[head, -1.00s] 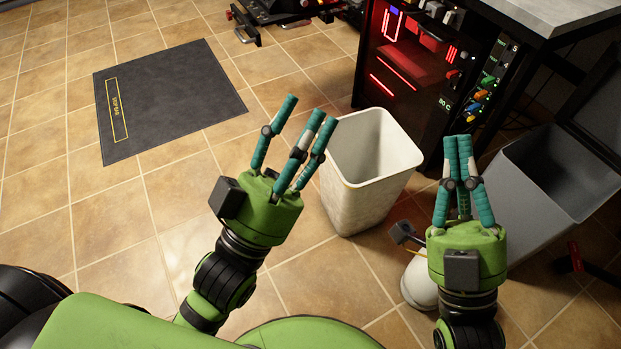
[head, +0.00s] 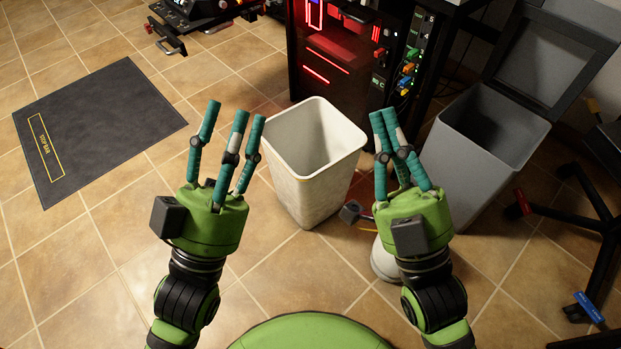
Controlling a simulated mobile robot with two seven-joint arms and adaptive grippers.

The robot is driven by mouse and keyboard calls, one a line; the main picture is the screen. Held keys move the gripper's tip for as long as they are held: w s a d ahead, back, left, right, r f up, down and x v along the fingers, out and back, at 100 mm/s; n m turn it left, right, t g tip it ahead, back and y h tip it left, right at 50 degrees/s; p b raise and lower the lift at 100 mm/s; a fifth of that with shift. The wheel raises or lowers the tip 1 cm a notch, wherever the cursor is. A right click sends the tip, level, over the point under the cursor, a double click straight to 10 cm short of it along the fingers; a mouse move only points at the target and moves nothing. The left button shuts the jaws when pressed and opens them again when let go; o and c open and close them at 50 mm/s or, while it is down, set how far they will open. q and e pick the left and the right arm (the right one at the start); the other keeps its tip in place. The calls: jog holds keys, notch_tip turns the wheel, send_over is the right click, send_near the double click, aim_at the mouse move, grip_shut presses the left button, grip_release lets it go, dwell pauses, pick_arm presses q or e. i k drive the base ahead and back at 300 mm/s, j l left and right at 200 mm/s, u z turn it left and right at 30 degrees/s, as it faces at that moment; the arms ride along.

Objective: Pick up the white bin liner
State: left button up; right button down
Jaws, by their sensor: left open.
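The white bin liner (head: 297,190) is an open-topped, tapered, empty-looking container standing upright on the tiled floor, in the middle of the head view. My left gripper (head: 235,120) is left of it in the picture, its fingers spread and empty, with the fingertips near the liner's left side. Whether either gripper touches the liner cannot be told.
A grey bin (head: 470,175) with its lid raised stands to the right. A dark cabinet with red lights (head: 335,60) is behind the liner. A white rounded object (head: 384,262) is below my right gripper. A dark mat (head: 95,125) lies left; a black stand (head: 600,225) is far right.

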aim_at(312, 151)
jog(key=i+j+z, duration=0.15)
jog(key=z, duration=0.15)
jog(key=j+z, duration=0.3)
jog(key=i+j+z, duration=0.1)
jog(key=j+z, duration=0.2)
jog(key=j, duration=0.15)
